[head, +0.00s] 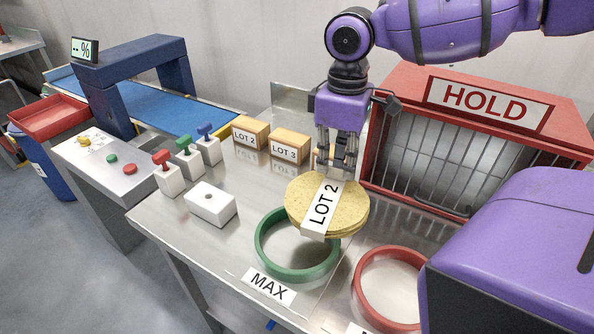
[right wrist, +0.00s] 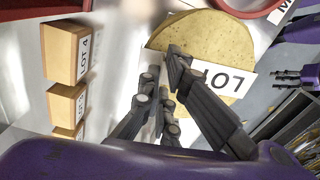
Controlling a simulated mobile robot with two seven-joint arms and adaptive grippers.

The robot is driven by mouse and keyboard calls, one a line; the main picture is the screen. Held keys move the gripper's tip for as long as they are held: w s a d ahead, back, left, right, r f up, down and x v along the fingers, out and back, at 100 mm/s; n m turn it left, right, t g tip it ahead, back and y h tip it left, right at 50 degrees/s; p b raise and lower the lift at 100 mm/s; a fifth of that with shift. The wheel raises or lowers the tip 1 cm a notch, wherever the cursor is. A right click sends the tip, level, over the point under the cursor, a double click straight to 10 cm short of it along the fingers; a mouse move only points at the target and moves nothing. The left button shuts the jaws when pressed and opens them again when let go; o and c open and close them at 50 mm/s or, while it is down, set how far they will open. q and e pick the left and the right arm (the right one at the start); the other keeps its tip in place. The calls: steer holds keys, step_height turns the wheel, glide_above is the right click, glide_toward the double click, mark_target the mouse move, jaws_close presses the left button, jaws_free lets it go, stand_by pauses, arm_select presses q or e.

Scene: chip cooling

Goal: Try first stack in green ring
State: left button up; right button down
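The stack (head: 352,204) of round yellow chips has a white LOT 2 band and overlaps the back right of the green ring (head: 262,254) in the head view. The ring lies on the steel table, and the part of it that shows inside is empty. My right gripper (head: 338,175) comes down at the stack's far edge and looks shut on it, by the band. In the right wrist view, one finger lies over the band of the stack (right wrist: 212,38); the contact is partly hidden. The height of the stack above the table is unclear.
A red ring (head: 362,290) lies right of the green one. A red HOLD cage (head: 480,105) stands behind it. LOT boxes (head: 290,146) stand at the back. Red, green and blue handled blocks (head: 190,165) and a white block (head: 211,205) stand left. A MAX label (head: 268,287) lies in front.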

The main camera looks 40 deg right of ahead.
mark_target(298, 183)
steer(key=w+a+n, duration=0.1)
steer(key=a, duration=0.1)
steer(key=w+a+n, duration=0.1)
steer(key=a, duration=0.1)
steer(key=w+a+f+n, duration=0.1)
steer(key=a+n, duration=0.1)
steer(key=shift+w+a+b, duration=0.35)
steer(key=shift+a+f, duration=0.15)
steer(key=shift+f, duration=0.05)
steer(key=shift+f+b, duration=0.3)
steer(key=shift+f, duration=0.5)
step_height(298, 183, down, 2)
steer(key=shift+f+b, duration=0.25)
steer(key=shift+b, duration=0.15)
steer(key=shift+f, duration=0.45)
steer(key=shift+b, duration=0.3)
